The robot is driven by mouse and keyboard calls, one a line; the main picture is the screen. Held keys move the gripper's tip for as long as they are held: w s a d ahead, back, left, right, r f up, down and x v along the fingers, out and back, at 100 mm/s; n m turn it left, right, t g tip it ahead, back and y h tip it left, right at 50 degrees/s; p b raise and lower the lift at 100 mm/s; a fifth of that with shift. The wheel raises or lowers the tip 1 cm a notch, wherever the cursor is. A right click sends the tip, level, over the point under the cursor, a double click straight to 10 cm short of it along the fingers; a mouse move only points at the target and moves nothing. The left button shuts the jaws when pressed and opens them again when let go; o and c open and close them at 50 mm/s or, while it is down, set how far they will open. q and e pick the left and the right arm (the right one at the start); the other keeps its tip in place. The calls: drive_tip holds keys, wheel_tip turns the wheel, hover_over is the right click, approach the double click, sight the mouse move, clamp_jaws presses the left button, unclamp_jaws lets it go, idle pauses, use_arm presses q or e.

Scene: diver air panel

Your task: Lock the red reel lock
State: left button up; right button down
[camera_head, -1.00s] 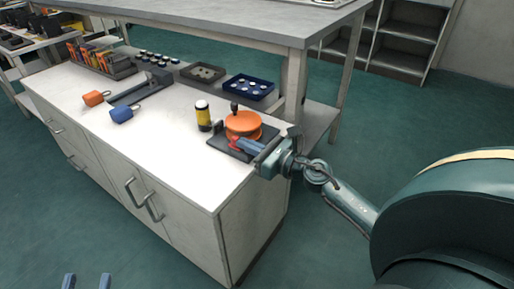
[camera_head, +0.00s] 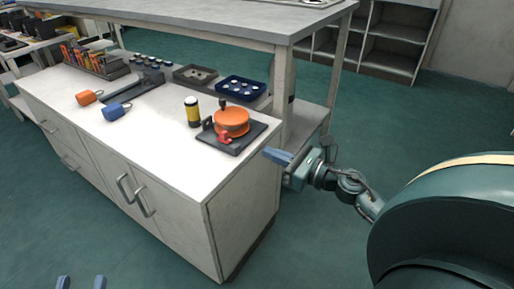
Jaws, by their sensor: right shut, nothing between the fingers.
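The orange reel (camera_head: 232,124) sits on a dark base plate (camera_head: 252,136) at the right end of the white counter, with a black knob on top. The red reel lock (camera_head: 226,139) is at the reel's front edge, on the base plate. It is small, and I cannot tell its exact setting. My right gripper (camera_head: 270,153) is shut and empty, just off the counter's right edge, apart from the reel and the lock. My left gripper (camera_head: 81,283) shows only its two fingertips at the bottom left edge, spread apart with nothing visible between them.
A yellow and black cylinder (camera_head: 192,112) stands left of the reel. Behind are a blue tray (camera_head: 241,90) with white round pieces and a grey tray (camera_head: 196,75). An orange padlock-like piece (camera_head: 87,98) and a blue one (camera_head: 114,112) lie left. The counter's front middle is clear.

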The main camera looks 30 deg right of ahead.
drive_tip(key=shift+v, duration=1.2)
